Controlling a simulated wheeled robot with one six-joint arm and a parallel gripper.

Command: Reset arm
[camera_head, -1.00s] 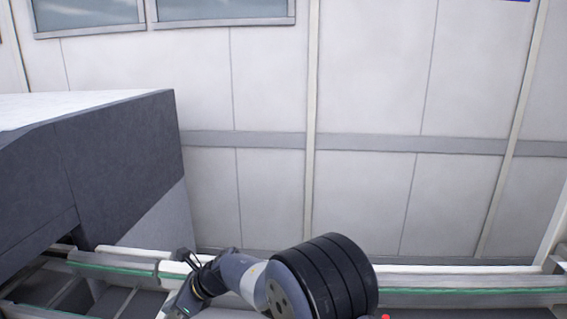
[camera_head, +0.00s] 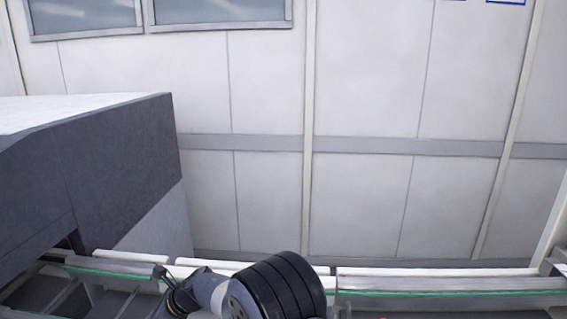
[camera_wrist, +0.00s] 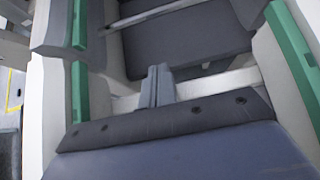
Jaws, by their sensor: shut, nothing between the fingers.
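My gripper (camera_wrist: 158,86) shows in the wrist view, with its two grey fingers together and nothing between them. It points over a dark grey trolley surface with white and green-edged rails. In the head view my arm sits at the bottom centre, in front of the rails, with a thick black ribbed joint. The gripper end is largely hidden there behind the arm, low in the picture.
A feeder rail (camera_head: 440,293) with a green strip runs along the bottom right, and another rail (camera_head: 110,268) lies at the left. A large dark grey block (camera_head: 90,170) with a white top stands at the left. A panelled wall (camera_head: 380,80) closes the back.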

